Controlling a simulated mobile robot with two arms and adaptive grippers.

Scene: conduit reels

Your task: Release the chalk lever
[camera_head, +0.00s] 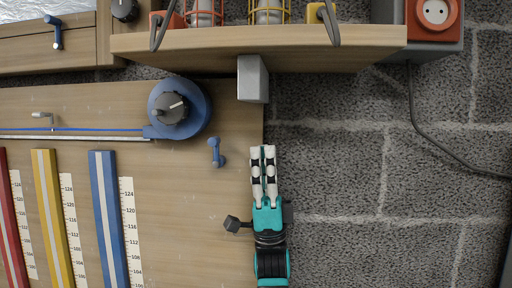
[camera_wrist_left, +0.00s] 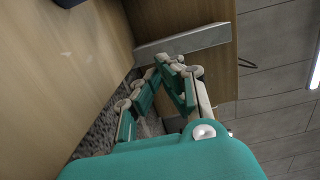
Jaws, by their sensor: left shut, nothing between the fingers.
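My left gripper (camera_head: 263,150) is shut and empty, fingers pointing up in the head view at the right edge of the wooden board. A small blue lever (camera_head: 215,151) on the board stands left of the fingertips, apart from them. A pale grey-white lever (camera_head: 42,116) sits far left above a long rail. A blue round reel housing (camera_head: 180,108) with a dark knob lies between them. I cannot tell which part is the chalk lever. In the left wrist view the gripper's fingertips (camera_wrist_left: 170,64) appear near a grey bracket (camera_wrist_left: 185,42); contact is unclear. My right gripper is out of view.
Red, yellow and blue strips (camera_head: 108,215) with scales lie lower left. A block wall (camera_head: 340,170) is bare at right, with a dark cable.

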